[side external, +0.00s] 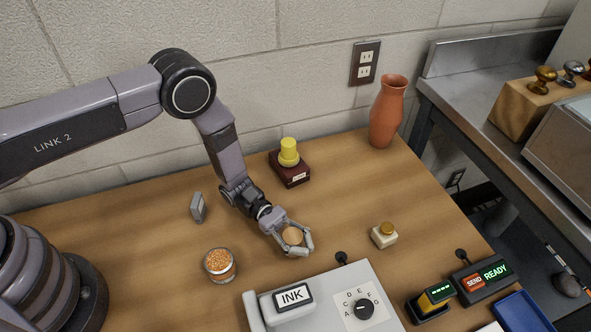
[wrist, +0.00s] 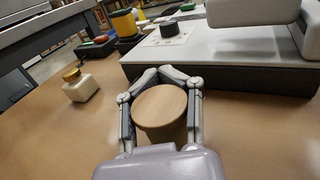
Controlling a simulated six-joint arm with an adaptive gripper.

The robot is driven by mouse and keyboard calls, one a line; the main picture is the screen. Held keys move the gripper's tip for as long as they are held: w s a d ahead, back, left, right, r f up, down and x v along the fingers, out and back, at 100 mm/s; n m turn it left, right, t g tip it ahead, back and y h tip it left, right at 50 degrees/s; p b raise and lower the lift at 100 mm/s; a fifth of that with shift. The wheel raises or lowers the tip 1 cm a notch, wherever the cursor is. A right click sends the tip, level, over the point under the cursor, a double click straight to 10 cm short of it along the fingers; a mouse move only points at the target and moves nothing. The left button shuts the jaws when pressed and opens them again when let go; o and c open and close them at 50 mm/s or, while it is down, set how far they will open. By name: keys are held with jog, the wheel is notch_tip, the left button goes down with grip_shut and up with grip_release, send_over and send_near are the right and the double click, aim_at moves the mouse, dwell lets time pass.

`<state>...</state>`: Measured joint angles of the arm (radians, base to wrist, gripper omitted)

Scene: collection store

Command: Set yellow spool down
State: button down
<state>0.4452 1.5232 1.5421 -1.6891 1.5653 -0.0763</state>
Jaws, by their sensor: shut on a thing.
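My gripper (side external: 297,243) is low over the middle of the wooden table, its fingers shut around a tan, round, flat-topped piece (side external: 292,236). In the wrist view the piece (wrist: 160,106) sits between both fingers (wrist: 160,90), upright or nearly so, its lower part partly hidden. I cannot tell whether it touches the table. A yellow spool-like thing (side external: 289,152) stands upright on a dark red block (side external: 290,173) near the wall, apart from my gripper.
A jar of orange grains (side external: 220,265) and a small grey block (side external: 198,207) are left of my gripper. A gold-lidded jar (side external: 384,235) is right. A white console with INK pad (side external: 330,300) is in front. A terracotta vase (side external: 387,112) stands behind. Bare table (side external: 340,210) lies between.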

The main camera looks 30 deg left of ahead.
jog(key=shift+f, duration=0.2)
jog(key=c, duration=0.6)
grip_release()
jog(key=v, duration=1.1)
jog(key=shift+w+a, duration=0.1)
jog(key=shift+a, duration=0.25)
jog(key=a+r+m+y, duration=0.2)
jog(key=r+m+y, duration=0.15)
jog(key=r, duration=0.45)
jog(key=s+a+r+m+y, duration=0.15)
jog(key=r+m, duration=0.25)
jog(key=r, duration=0.4)
jog(key=a+r+m+y, duration=0.1)
jog(key=r+m+y, duration=0.2)
jog(key=r, duration=0.5)
jog(key=s+a+r+m+t+y, duration=0.2)
jog(key=s+a+r+t+y, duration=0.2)
jog(key=s+a+r, duration=0.3)
jog(key=s+a+r+m+t+y, duration=0.1)
jog(key=s+a+r+t+y, duration=0.4)
jog(key=s+a, duration=0.6)
notch_tip(320, 180, up, 3)
jog(key=shift+a+f+m+t, duration=0.2)
jog(key=shift+a+m+t, duration=0.15)
jog(key=shift+a+t, duration=0.9)
